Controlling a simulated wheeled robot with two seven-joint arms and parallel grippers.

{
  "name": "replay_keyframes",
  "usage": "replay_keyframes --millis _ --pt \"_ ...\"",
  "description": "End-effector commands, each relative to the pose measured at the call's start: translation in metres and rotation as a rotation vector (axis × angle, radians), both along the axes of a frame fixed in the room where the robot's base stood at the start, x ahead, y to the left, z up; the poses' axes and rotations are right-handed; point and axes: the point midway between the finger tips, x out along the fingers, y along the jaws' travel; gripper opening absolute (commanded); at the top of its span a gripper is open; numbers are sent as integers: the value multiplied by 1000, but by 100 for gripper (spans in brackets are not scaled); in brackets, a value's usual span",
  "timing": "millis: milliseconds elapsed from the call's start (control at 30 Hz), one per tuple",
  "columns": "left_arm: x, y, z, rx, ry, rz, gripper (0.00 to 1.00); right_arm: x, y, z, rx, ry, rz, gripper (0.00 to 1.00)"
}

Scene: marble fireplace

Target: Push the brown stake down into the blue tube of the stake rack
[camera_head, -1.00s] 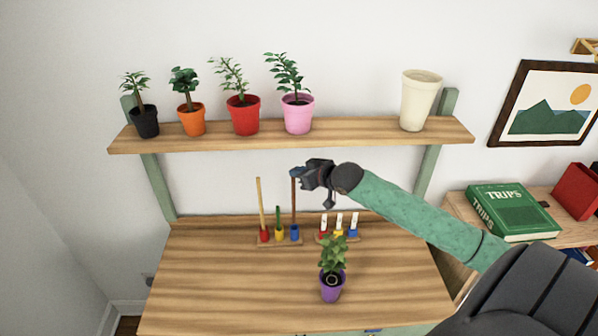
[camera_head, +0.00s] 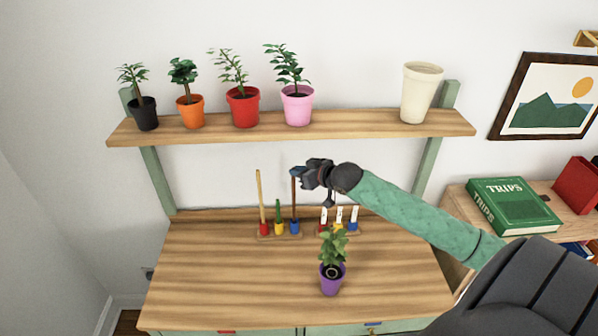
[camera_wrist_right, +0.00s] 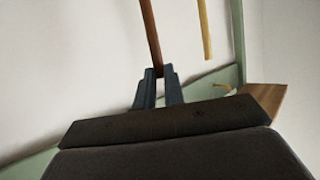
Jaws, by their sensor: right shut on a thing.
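The stake rack (camera_head: 267,237) stands on the wooden table near its back edge. It has a red, a yellow and a blue tube (camera_head: 294,226). The brown stake (camera_head: 294,201) stands upright with its lower end at the blue tube; how deep it sits is hard to tell. My right gripper (camera_head: 297,172) is shut on the stake near its top. In the right wrist view the brown stake (camera_wrist_right: 150,30) runs to between the fingers (camera_wrist_right: 158,85). A tan stake (camera_head: 260,195) is in the red tube and a short green stake (camera_head: 278,212) in the yellow one. My left gripper is not in view.
A small rack with white labels (camera_head: 338,216) stands right of the stake rack, under my right arm. A plant in a purple pot (camera_head: 331,283) stands in front. A shelf (camera_head: 350,125) with potted plants and a cream pot (camera_head: 420,95) hangs above. The table's left side is free.

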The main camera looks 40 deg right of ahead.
Motion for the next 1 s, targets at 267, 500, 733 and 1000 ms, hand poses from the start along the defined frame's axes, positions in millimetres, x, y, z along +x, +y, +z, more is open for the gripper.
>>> replay_keyframes --millis 267,500,733,1000 --pt "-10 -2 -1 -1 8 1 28 0 0 -3 0 0 0 0" --pt "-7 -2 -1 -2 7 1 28 0 0 -8 1 0 0 0" --pt "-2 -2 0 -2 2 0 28 -1 0 -12 0 0 0 0" --pt "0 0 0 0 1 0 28 -1 0 -12 0 0 0 0"
